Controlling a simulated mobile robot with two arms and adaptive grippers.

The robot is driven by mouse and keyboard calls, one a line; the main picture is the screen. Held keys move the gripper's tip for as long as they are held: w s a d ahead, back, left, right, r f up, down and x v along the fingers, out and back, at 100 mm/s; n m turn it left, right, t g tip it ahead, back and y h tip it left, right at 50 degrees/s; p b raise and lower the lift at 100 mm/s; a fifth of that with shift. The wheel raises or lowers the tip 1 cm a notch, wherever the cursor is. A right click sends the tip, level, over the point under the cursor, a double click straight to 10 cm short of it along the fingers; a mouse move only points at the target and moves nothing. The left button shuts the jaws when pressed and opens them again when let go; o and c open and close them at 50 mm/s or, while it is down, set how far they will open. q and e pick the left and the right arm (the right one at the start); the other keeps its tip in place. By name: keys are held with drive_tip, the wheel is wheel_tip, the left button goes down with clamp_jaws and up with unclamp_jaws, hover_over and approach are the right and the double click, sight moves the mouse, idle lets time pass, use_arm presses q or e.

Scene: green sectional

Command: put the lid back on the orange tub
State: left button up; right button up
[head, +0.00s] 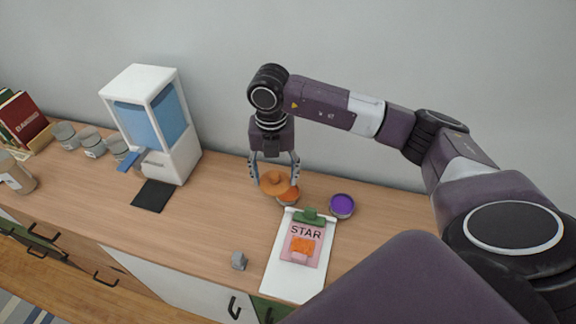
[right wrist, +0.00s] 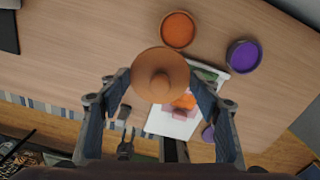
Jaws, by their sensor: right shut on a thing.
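My right gripper (head: 274,177) is shut on the orange lid (head: 273,186), a round disc with a knob. The lid hangs above the counter, and it also shows in the right wrist view (right wrist: 160,62) at the fingertips. The orange tub (head: 291,198) stands on the counter, just right of the lid in the head view and partly hidden by it. In the right wrist view the open orange tub (right wrist: 178,30) shows whole, above and slightly right of the lid, so the lid is offset from it. My left gripper is in neither view.
A purple tub (head: 342,205) stands right of the orange one. A white clipboard (head: 284,283) with a "STAR" card lies in front. A small grey block (head: 239,260) is left of it. A white-and-blue dispenser (head: 185,155) stands left. Counter between dispenser and block is clear.

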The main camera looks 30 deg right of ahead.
drive_tip(key=d+f+m, duration=0.2)
drive_tip(key=m, duration=0.3)
drive_tip(key=w+d+f+m+b, duration=0.1)
drive_tip(key=d+f+m, duration=0.1)
drive_tip(key=m, duration=0.3)
drive_tip(key=w+d+f+m+b, duration=0.1)
drive_tip(key=f+m, duration=0.2)
drive_tip(key=m, duration=0.2)
drive_tip(key=shift+w+d+f, duration=0.25)
drive_tip(key=shift+d+f, duration=0.1)
drive_tip(key=shift+d, duration=0.05)
drive_tip(key=shift+f+b, duration=0.8)
drive_tip(key=shift+f, duration=0.2)
drive_tip(key=shift+f, duration=0.1)
idle(1.2)
drive_tip(key=o, duration=1.4)
